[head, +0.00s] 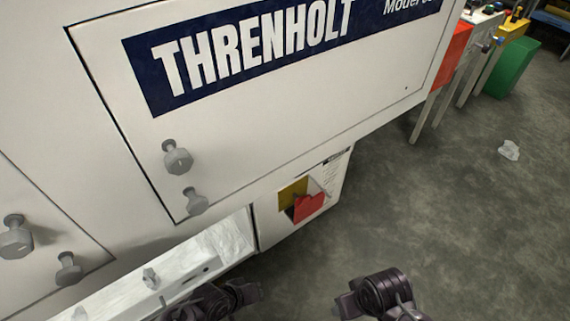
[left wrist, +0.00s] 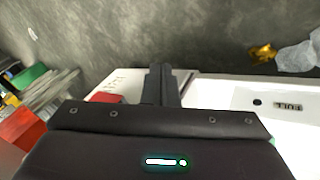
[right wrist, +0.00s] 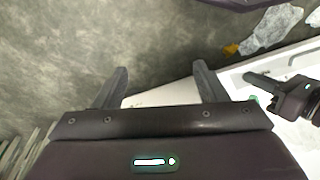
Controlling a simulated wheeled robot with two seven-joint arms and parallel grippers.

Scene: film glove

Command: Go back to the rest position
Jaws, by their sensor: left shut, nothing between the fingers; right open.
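My left gripper (head: 250,293) is low in the head view, in front of the white tray at the machine's foot. In the left wrist view its fingers (left wrist: 160,85) are together with nothing between them. My right gripper (head: 345,303) is at the bottom of the head view, over the grey floor. In the right wrist view its fingers (right wrist: 160,82) stand apart and the gap is empty. Both forearms are mostly out of the head view.
The white Threnholt machine (head: 330,85) with grey knobs fills the left. A white tray (head: 225,245) and a red-and-yellow part (head: 307,207) are at its lower edge. Crumpled film (head: 509,150) lies on open floor at right. Coloured bins (head: 512,68) stand behind.

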